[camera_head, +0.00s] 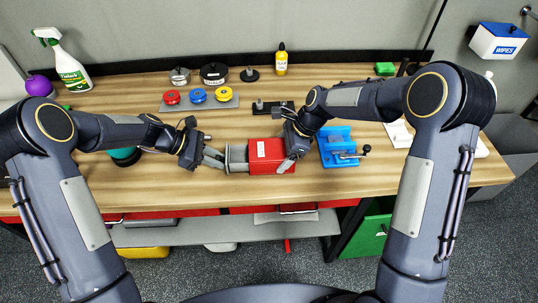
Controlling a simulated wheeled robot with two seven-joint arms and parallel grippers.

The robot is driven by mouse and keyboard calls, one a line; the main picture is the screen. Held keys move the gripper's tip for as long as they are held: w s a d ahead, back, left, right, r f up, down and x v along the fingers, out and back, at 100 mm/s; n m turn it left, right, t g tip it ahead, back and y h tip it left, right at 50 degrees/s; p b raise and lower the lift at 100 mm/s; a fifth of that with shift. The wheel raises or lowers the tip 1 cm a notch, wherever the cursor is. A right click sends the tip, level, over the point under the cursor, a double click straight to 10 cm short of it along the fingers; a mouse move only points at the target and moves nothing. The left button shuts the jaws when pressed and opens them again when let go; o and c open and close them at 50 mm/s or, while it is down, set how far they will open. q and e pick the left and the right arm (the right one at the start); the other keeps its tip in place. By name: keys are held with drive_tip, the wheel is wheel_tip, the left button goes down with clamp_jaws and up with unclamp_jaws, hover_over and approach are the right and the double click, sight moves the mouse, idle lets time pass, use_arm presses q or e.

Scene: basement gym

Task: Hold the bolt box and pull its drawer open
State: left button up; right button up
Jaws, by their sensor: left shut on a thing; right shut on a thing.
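The bolt box is a red block with a white label (270,148), lying on the wooden bench near its front middle. A grey drawer (238,153) sticks out of its left side. My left gripper (222,162) is at the drawer's left end, shut on the drawer; its fingertips cover the grip point. My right gripper (287,164) is shut on the right part of the red box, with a finger in front of its near face. The inside of the drawer cannot be made out.
A blue vise-like fixture (338,150) stands close to the right of my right gripper. A dark block (272,108) lies behind the box. A grey tray (225,104) with coloured discs is further back. A teal round thing (125,155) is at the left.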

use_arm(q)
drive_tip(key=shift+a, duration=1.7)
drive_tip(key=shift+d, duration=0.1)
drive_tip(key=o, duration=0.9)
drive_tip(key=shift+o, duration=0.2)
drive_tip(key=shift+v, duration=4)
